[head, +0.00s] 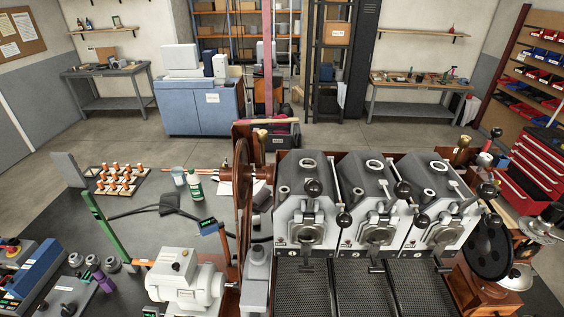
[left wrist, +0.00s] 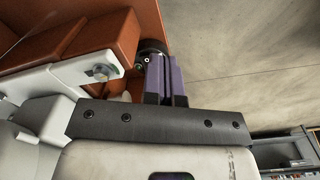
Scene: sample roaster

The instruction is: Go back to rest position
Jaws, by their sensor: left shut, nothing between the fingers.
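My left gripper (left wrist: 165,75) shows in the left wrist view as two purple fingers close together, shut with nothing between them. A dark round part (left wrist: 152,48) lies right by the fingertips; I cannot tell whether they touch. A rust-brown metal body (left wrist: 95,45) is just left of the fingers. The sample roaster (head: 376,205) fills the centre right of the head view, with three grey drums in a row, black ball-ended levers and dark mesh trays below.
A brown flywheel (head: 242,195) and a white motor (head: 185,287) stand left of the roaster. A rack of orange-topped vials (head: 115,178), a green bottle (head: 194,186) and a green post (head: 95,215) are on the bench. Floor (left wrist: 235,50) shows right of the left fingers.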

